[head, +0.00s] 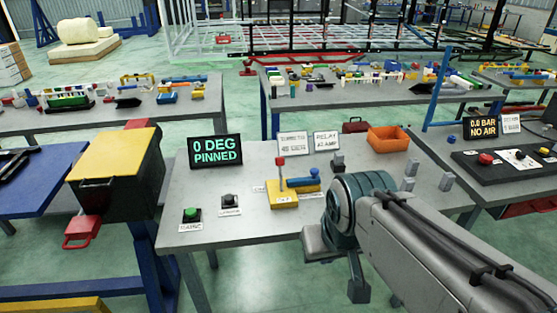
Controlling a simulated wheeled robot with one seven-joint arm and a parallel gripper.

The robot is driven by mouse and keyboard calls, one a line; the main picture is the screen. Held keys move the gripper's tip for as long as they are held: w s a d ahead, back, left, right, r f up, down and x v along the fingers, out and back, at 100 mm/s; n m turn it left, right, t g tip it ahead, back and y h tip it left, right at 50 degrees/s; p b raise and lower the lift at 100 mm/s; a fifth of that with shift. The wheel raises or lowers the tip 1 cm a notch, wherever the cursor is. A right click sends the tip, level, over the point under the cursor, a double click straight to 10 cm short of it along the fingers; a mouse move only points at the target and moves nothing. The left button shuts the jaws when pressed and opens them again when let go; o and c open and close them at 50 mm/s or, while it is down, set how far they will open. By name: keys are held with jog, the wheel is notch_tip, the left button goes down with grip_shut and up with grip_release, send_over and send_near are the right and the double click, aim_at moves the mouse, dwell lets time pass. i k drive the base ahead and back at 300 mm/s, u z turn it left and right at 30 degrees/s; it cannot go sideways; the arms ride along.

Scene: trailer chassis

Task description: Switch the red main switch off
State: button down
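No switch in the head view is readable as the main switch. A red round knob (486,158) sits on a black panel (512,163) at the right, below a display reading "0.0 BAR NO AIR". A red-topped upright lever (281,172) stands on a yellow base (293,195) on the middle table. My arm comes in from the lower right. The end of my arm, with my gripper (357,282), is at the front edge of the middle table, right of and nearer than the yellow base. Its fingers are not clear, and I see nothing held.
The middle table (230,210) also carries a green button (190,214), a black button (230,201), a "0 DEG PINNED" display (215,151) and an orange bin (388,139). A yellow-topped box (116,155) with a red handle (82,231) stands left. Green floor shows between tables.

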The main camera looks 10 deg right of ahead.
aim_at(280, 161)
jog(key=u, duration=0.2)
jog(key=i, duration=1.1)
jog(key=z, duration=0.75)
